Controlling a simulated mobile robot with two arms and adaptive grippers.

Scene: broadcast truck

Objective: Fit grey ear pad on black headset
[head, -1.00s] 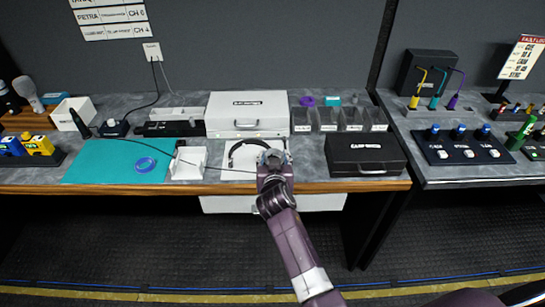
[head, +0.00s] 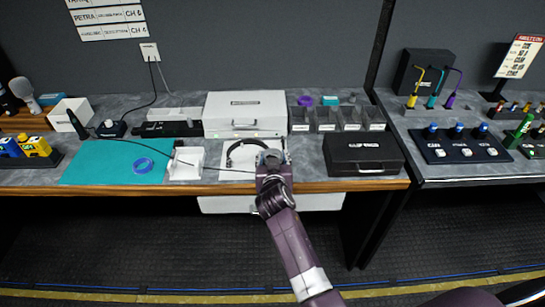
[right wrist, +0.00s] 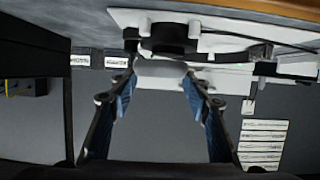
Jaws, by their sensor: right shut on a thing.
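The black headset (head: 236,154) lies on a white board at the front of the bench, its band curving out left of my right gripper (head: 272,156). A black round cup (right wrist: 174,38) of it shows in the right wrist view. My right gripper, also in that view (right wrist: 160,80), has its fingers on either side of a pale grey piece, which looks like the grey ear pad (right wrist: 162,75). The pad is close to the cup; whether they touch is unclear. In the head view the gripper hides most of the pad and the headset's right side. My left gripper is not in view.
A white case (head: 245,112) stands behind the headset, a black case (head: 362,154) to its right and a white holder (head: 186,164) to its left. A blue ring (head: 143,165) lies on a teal mat (head: 100,170). Grey bins (head: 325,119) stand behind the black case.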

